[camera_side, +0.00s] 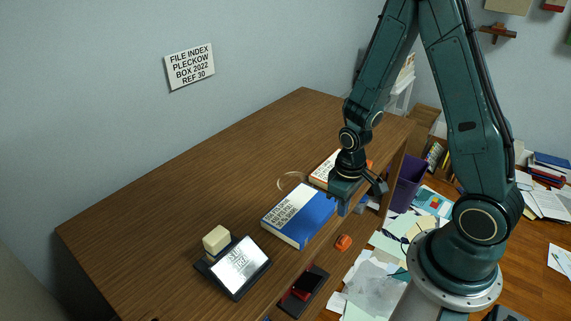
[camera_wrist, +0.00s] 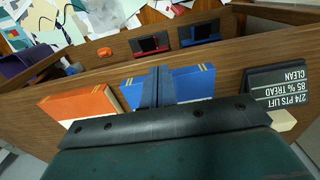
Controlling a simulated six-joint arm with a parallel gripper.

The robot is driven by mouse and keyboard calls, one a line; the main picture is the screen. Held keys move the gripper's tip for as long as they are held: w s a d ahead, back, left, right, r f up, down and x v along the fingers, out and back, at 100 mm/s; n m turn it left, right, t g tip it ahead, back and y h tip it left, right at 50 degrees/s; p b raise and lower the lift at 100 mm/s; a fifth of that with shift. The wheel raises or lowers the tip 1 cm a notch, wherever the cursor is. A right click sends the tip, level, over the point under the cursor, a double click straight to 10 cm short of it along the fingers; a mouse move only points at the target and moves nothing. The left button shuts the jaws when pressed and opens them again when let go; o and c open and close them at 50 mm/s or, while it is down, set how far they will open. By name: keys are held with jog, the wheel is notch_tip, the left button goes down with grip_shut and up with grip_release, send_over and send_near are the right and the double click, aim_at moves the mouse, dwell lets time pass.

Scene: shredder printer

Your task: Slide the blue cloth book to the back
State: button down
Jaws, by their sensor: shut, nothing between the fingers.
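The blue cloth book (camera_side: 318,208), with a white lettered panel, lies flat on the wooden desk near its front edge. Part of it also shows in the wrist view (camera_wrist: 195,82). My gripper (camera_side: 343,206) is shut and empty, low at the right end of the blue book. In the wrist view its closed fingers (camera_wrist: 158,84) stand in front of the blue book and cover its middle. I cannot tell whether they touch it.
An orange book (camera_wrist: 80,106) lies beside the blue one. A black sign stand (camera_side: 238,266) and a cream block (camera_side: 216,240) are on the other side. A clear round item (camera_side: 291,181) is behind the books. The rear desk (camera_side: 225,180) is bare.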

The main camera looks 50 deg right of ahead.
aim_at(249, 189)
jog(key=shift+w+f, duration=0.65)
jog(key=shift+f, duration=0.85)
jog(key=shift+w+f, duration=0.7)
jog(key=shift+f, duration=0.75)
jog(key=shift+w+f, duration=0.65)
jog(key=shift+f, duration=0.85)
jog(key=w, duration=3.3)
jog(key=shift+s, duration=0.2)
jog(key=shift+s, duration=1.85)
notch_tip(249, 189, up, 10)
